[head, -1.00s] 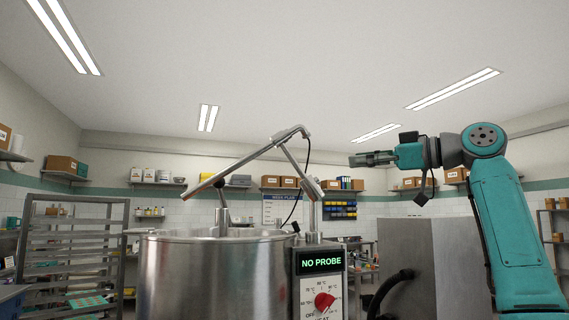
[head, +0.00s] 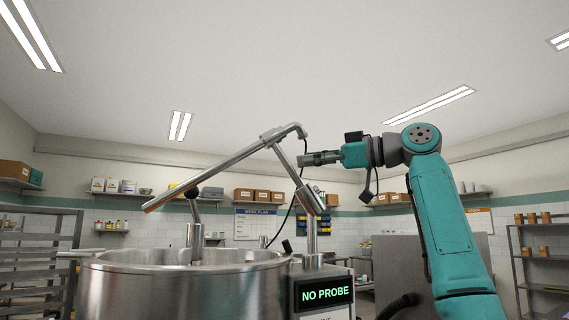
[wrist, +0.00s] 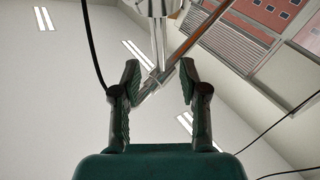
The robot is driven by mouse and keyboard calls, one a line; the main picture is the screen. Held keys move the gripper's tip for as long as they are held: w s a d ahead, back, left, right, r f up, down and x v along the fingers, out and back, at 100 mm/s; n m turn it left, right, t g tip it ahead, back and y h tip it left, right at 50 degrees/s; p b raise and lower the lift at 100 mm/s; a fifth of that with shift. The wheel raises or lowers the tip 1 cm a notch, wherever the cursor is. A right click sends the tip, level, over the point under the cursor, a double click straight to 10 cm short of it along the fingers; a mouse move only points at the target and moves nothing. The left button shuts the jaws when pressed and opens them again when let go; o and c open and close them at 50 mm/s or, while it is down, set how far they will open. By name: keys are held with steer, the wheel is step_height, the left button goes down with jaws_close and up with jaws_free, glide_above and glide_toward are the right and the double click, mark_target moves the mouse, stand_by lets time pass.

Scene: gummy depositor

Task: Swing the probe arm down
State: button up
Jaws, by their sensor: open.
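The probe arm (head: 215,172) is a long silver tube, raised and slanting above the kettle, with its high end at the upper right and its low end at the left. My gripper (head: 302,159) is level, pointing left, just right of the strut and below the high end. In the wrist view my gripper (wrist: 159,78) is open, and the metal arm (wrist: 185,48) crosses between and beyond its fingertips. I cannot tell whether they touch.
A control box with a lit display (head: 324,294) reading "NO PROBE" stands at the kettle's right. A ball-topped stirrer shaft (head: 194,235) rises from the kettle. A grey metal cabinet (head: 400,260) stands behind my arm. A rack (head: 35,260) is at left. The space above is clear.

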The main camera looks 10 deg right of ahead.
mark_target(286, 162)
steer(key=shift+x, duration=3.2)
jaws_close()
